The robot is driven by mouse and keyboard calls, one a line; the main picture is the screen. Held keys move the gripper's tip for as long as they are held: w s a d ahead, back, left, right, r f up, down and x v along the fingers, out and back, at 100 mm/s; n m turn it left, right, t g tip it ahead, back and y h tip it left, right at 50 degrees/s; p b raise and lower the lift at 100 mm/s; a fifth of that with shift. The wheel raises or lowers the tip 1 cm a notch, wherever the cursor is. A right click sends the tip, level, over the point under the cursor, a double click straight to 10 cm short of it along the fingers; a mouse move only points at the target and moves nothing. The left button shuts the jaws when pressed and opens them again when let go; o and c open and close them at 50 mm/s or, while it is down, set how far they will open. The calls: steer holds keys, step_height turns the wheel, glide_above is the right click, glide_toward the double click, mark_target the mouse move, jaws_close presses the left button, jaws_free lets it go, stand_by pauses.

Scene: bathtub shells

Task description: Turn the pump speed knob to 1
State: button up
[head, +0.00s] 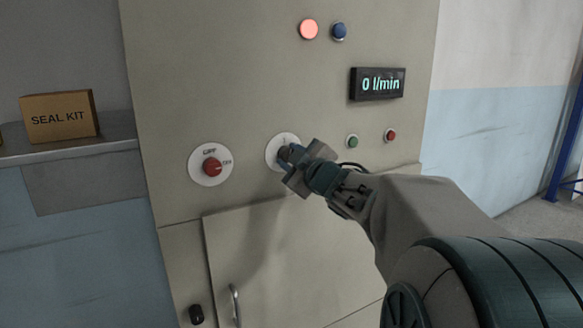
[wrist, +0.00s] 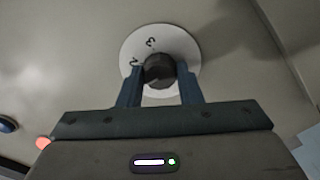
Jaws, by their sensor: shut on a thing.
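The pump speed knob is a dark knob (wrist: 159,70) on a round white dial plate (wrist: 183,46) on the beige cabinet face. In the wrist view the dial shows the marks 2 and 3; the other marks are hidden. My gripper (wrist: 160,84) has its two blue-grey fingers on either side of the knob and is shut on it. In the head view my gripper (head: 288,160) covers most of the knob and the lower right of its dial (head: 274,143). The knob's pointer cannot be made out.
A red switch knob (head: 212,167) on a white OFF/ON plate is left of my gripper. A display (head: 377,84) reads 0 l/min. A green button (head: 352,141) and a red button (head: 390,135) are to the right. A lit pink lamp (head: 309,29) is above. A SEAL KIT box (head: 58,116) stands left.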

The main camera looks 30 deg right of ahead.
steer(key=shift+n+b, duration=0.85)
steer(key=shift+n, duration=0.85)
steer(key=o, duration=1)
